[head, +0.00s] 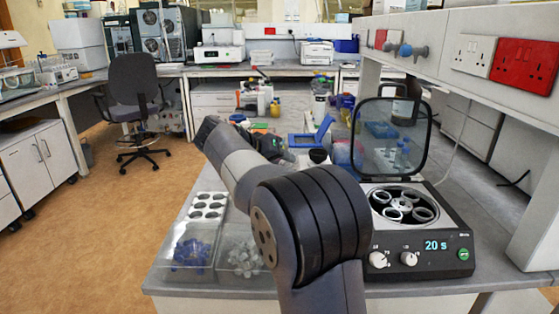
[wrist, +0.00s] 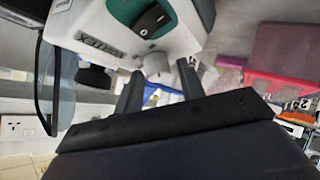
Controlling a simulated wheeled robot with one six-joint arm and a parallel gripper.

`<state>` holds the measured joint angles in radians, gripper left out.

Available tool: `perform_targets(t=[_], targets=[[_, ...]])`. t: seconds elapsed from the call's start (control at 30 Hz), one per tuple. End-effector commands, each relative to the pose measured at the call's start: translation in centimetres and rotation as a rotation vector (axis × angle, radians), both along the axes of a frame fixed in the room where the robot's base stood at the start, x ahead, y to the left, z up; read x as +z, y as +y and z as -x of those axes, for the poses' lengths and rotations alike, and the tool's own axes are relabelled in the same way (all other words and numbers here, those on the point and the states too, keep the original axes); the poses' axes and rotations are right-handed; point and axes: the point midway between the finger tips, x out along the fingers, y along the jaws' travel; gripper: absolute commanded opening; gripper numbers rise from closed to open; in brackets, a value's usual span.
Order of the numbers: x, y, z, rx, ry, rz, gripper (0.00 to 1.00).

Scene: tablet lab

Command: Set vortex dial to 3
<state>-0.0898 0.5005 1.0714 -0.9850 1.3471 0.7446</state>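In the wrist view, a white device with a teal front panel (wrist: 125,12), a black rocker switch (wrist: 152,18) and a lettered label fills the top; it appears to be the vortex mixer. A small pale grey knob (wrist: 155,66), probably its dial, sticks out below the panel. My gripper (wrist: 158,84) is open, its two dark fingers apart on either side of the knob. I cannot tell whether they touch it. The dial's setting cannot be read. In the head view my arm hides most of the device and gripper.
A centrifuge (head: 455,220) with raised clear lid, two knobs and a "20 s" display stands right of my arm. A white rack (head: 207,206) and clear bins of blue (head: 190,251) and white pieces (head: 244,258) stand left. A blue open box (head: 312,135) lies behind.

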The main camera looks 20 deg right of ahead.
Motion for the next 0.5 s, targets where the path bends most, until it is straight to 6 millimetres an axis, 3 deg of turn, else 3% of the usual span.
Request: perform_targets(t=[0.1,0.37,0.5], targets=[[0.1,0.0,0.0,0.001,-0.001,0.001,0.47],[0.2,0.1,0.0,0.001,-0.003,0.002,0.47],[1.1,1.3,0.4,0.003,-0.004,0.001,0.47]])
